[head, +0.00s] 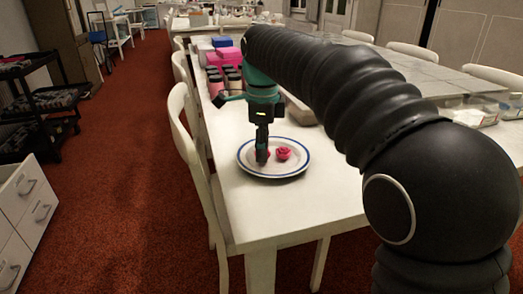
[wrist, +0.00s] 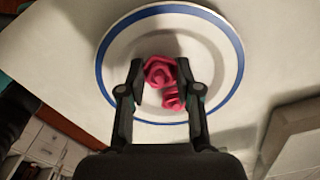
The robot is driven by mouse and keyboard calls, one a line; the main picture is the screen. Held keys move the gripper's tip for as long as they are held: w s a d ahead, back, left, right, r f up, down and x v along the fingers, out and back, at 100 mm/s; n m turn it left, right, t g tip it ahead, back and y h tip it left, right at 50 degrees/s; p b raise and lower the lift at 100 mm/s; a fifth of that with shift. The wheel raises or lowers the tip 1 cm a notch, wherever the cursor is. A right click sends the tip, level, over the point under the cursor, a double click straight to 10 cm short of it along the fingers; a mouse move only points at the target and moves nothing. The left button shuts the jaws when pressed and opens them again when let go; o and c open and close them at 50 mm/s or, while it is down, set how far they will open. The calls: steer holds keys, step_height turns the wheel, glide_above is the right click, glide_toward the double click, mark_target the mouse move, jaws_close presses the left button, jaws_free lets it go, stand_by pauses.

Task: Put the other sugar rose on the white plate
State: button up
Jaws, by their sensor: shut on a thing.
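The white plate with a blue rim (head: 245,163) lies on the white table near its front left corner. It also fills the middle of the wrist view (wrist: 118,45). My gripper (head: 262,158) points down over the plate and is shut on a pink-red sugar rose, which lies between the fingertips in the wrist view (wrist: 157,71). In the head view a finger mostly hides it. The other sugar rose (head: 283,153) sits on the plate just right of my gripper; in the wrist view (wrist: 173,100) it shows just below the held one. I cannot tell whether the held rose touches the plate.
Several jars (head: 232,80) and a pink box (head: 226,57) stand behind the plate. A white chair (head: 190,150) is close against the table's left side. The tabletop (head: 330,200) right of the plate is bare. A drawer unit (head: 27,205) stands at left.

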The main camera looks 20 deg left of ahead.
steer(key=shift+f, duration=0.3)
steer(key=o, duration=0.8)
steer(key=shift+r, duration=0.1)
step_height(320, 180, up, 12)
steer(key=shift+r+p, duration=0.1)
steer(key=shift+p, duration=0.95)
steer(key=shift+d, duration=0.1)
